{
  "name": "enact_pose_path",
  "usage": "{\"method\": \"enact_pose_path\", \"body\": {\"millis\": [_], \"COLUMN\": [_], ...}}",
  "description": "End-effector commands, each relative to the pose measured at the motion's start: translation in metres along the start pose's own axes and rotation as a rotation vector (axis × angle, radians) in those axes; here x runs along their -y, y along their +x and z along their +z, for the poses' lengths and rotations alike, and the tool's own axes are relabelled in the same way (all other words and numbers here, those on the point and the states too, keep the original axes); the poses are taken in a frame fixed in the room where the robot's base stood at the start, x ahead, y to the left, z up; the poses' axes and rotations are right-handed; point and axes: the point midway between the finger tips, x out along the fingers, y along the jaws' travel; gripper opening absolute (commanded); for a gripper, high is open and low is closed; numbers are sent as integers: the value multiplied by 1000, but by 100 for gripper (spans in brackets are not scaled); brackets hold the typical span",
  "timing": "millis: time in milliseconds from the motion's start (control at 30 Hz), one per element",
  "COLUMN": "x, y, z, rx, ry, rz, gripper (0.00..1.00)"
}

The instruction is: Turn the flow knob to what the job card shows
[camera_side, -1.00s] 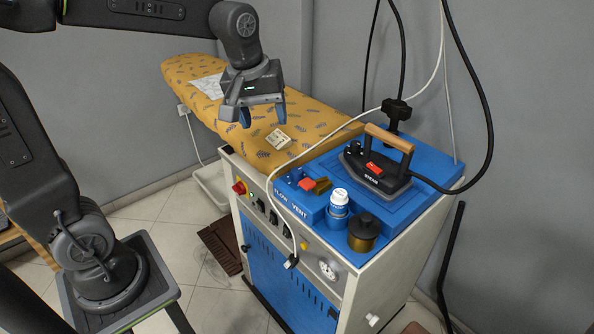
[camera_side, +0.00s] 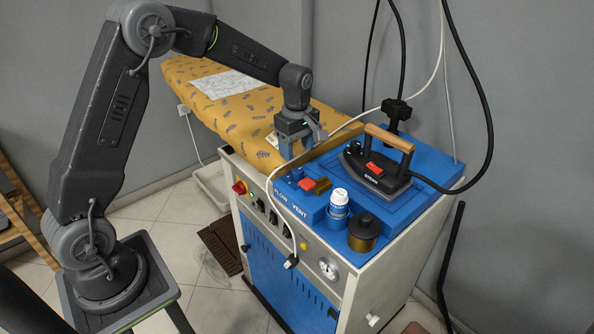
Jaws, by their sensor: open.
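My gripper (camera_side: 302,149) is open and empty, pointing down by the back edge of the blue console top (camera_side: 405,197), at the end of the ironing board. Just in front of it are a small dark blue knob (camera_side: 296,174), a red part (camera_side: 307,184) and a brass-coloured part (camera_side: 322,186). The labels FLOW and VENT are on the console's front edge; the FLOW label is nearest the blue knob. I cannot read any setting. A white sheet (camera_side: 226,83) lies on the board, its print too small to read. A small pale card (camera_side: 272,140) is partly hidden behind my gripper.
A steam iron (camera_side: 376,172) with a wooden handle stands on the console, right of the knobs. A white-capped blue bottle (camera_side: 338,204) and a brass pot with a dark lid (camera_side: 363,233) stand near the front. A white cable (camera_side: 268,192) loops past the console's left edge.

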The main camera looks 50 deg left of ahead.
Motion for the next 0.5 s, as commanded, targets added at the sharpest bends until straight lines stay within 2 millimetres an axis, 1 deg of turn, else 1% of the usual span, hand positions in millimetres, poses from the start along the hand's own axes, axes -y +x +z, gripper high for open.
{"method": "enact_pose_path", "body": {"millis": [33, 200, 333, 500], "x": [0, 0, 0, 0], "y": [12, 45, 63, 75], "z": [0, 0, 0, 0], "rx": [1, 1, 1, 1], "ry": [0, 1, 2, 2], "rz": [-4, -2, -1, 1], "gripper": [61, 61, 61, 61]}}
